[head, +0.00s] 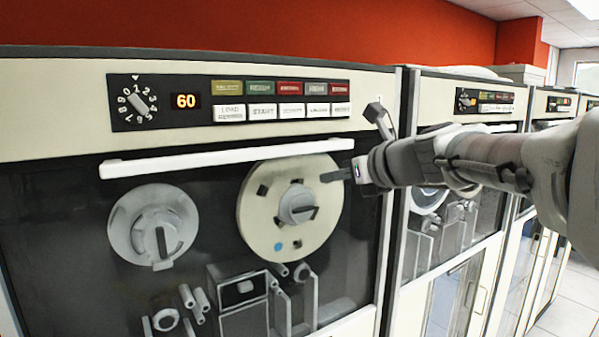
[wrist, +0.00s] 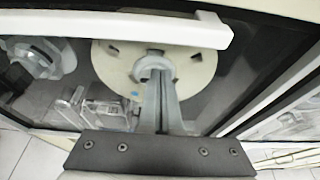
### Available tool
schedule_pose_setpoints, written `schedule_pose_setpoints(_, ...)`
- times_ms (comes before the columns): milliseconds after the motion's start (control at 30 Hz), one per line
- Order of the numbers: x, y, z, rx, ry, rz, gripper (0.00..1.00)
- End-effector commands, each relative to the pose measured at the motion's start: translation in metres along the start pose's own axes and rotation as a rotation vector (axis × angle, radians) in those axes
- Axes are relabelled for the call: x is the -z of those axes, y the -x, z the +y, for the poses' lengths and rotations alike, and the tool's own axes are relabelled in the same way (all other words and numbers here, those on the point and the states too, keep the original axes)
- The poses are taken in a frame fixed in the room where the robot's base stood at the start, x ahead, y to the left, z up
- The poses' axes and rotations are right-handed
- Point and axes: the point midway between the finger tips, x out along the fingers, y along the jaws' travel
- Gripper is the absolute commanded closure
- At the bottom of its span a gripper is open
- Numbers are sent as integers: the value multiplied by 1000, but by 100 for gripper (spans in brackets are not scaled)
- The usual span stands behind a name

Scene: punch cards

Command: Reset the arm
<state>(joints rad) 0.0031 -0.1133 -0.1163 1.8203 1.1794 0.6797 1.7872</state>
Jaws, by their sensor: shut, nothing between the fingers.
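My gripper (head: 330,176) reaches in from the right in the head view, its dark fingers shut and empty. The fingertips lie over the right upper part of the large cream reel (head: 262,220); I cannot tell the exact gap to the glass front. In the wrist view my gripper (wrist: 157,78) points straight at the cream reel (wrist: 112,60), and the fingers hide part of its hub. My arm stretches across the gap between the first cabinet and its neighbour on the right.
A white handle bar (head: 225,158) runs across the first cabinet's front, above the reels. Above it are a dial (head: 138,105), a display reading 60 (head: 186,101) and coloured buttons (head: 290,88). A grey reel hub (head: 152,225) sits left. More cabinets (head: 465,88) stand right.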

Motion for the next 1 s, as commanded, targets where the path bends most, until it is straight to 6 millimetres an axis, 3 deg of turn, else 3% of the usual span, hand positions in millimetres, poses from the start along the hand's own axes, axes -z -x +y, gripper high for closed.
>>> schedule_pose_setpoints(100, -1, 34, 0, 3, 4, -4, 100)
schedule_pose_setpoints(300, 1, 74, 1, 1, 2, 0, 100)
schedule_pose_setpoints(533, 2, 97, 2, -3, 7, 5, 100)
schedule_pose_setpoints(633, 12, 99, 7, -8, 69, 29, 100)
schedule_pose_setpoints(767, 45, 101, 24, -30, 303, 109, 100)
schedule_pose_setpoints(1000, 138, 113, 62, -167, 981, 314, 100)
